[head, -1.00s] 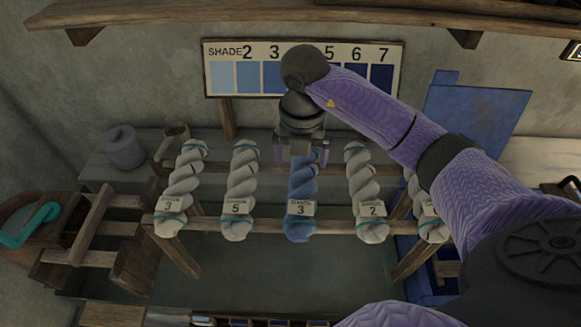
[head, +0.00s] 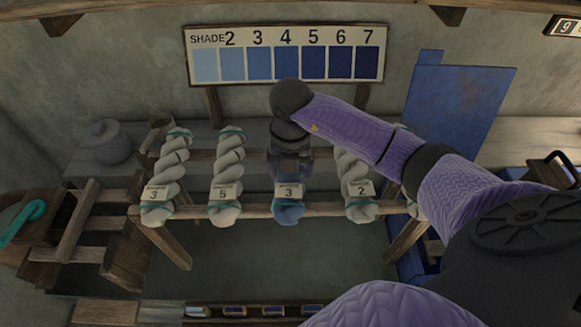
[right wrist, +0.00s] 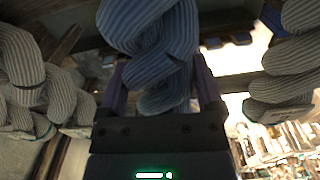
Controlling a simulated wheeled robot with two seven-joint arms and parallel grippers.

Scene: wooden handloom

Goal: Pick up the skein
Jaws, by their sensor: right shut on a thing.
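The blue skein (head: 288,210) hangs on the wooden rack between pale grey skeins, with a tag reading 3. My right gripper (head: 290,170) reaches down onto its upper part from above. In the right wrist view the blue skein (right wrist: 160,60) lies between the two fingers of my right gripper (right wrist: 160,90), which is shut on it. The skein's upper half is hidden by the gripper in the head view. My left gripper is not in view.
Grey skeins hang on both sides, tagged 3 (head: 165,175), 5 (head: 227,175) and 2 (head: 355,185). The rack's front rail (head: 325,209) runs below. A shade chart (head: 285,27) stands behind. A blue panel (head: 460,115) stands at the right.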

